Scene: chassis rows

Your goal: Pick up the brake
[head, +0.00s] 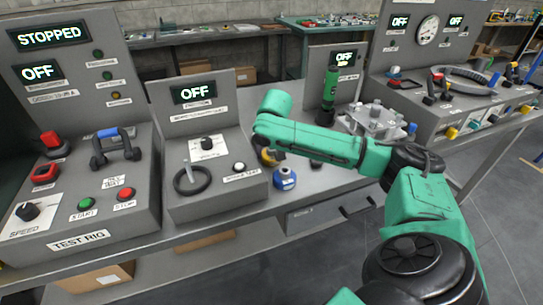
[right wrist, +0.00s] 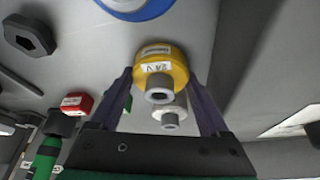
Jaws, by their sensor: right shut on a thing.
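A yellow round part with a grey stub and a "24 V" label (right wrist: 162,62) sits between the two dark fingers of my right gripper (right wrist: 160,80) in the right wrist view. The fingers press on its sides. The small print above "24 V" is unreadable, so I cannot confirm it is the brake. A bit of yellow (head: 268,157) also shows in the head view beneath my right wrist, which mostly hides the gripper. A white-grey part with a stub (right wrist: 171,115) is close beside the yellow one. My left gripper is out of view.
A blue round part (head: 284,179) stands close by on the bench; its rim tops the wrist view (right wrist: 135,8). The bench front edge is near.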

